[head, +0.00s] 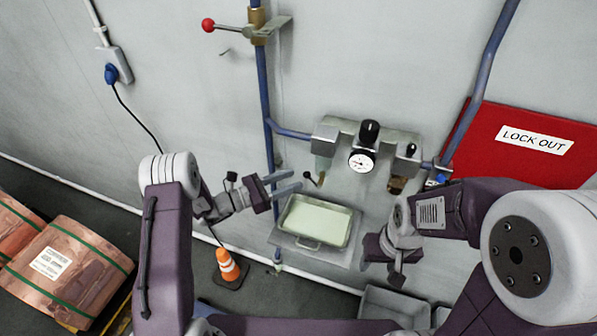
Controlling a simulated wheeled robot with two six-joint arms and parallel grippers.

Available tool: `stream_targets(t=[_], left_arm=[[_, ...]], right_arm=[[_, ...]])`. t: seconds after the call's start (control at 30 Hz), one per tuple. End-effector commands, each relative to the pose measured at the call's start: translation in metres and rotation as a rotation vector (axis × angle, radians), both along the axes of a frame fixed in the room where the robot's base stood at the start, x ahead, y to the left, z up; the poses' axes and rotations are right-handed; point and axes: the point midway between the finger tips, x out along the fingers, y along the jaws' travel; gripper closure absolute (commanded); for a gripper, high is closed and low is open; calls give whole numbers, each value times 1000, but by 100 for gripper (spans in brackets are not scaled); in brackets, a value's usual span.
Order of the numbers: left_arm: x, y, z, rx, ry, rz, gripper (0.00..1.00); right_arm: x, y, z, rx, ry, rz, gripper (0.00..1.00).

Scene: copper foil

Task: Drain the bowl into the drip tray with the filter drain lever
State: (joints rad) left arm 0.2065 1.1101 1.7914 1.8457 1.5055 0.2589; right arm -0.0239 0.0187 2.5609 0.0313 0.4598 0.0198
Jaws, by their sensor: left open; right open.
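The drip tray (343,240), a metal pan with a pale green inside and a front handle, sits on a small wall shelf below the air unit. The filter (325,140) is the left part of the unit, and its bowl (322,166) hangs below. A small lever with a dark knob (308,175) shows beside the bowl; it looks like the drain lever. My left gripper (288,182) is open and empty, just left of the lever and above the tray's left rim, apart from the lever. My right gripper (392,268) is open and empty, right of the tray.
A gauge (362,160) and black regulator knob (369,131) sit right of the filter. A blue pipe (266,110) runs down behind my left gripper. A red lock-out board (500,145) is at right. A cone (228,265) and copper rolls (70,265) stand on the floor.

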Motion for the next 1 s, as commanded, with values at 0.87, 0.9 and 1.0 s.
stream_targets(t=[0.87, 0.9, 1.0], left_arm=[[15, -32, 6, 37, -13, -1, 100], [15, -35, 10, 79, -28, -2, 100], [12, -42, 17, 220, -75, -2, 100]], right_arm=[[1, 0, 18, 1, -1, -1, 49], [1, 0, 22, 1, -1, 0, 49], [1, 0, 26, 1, -2, -1, 49]])
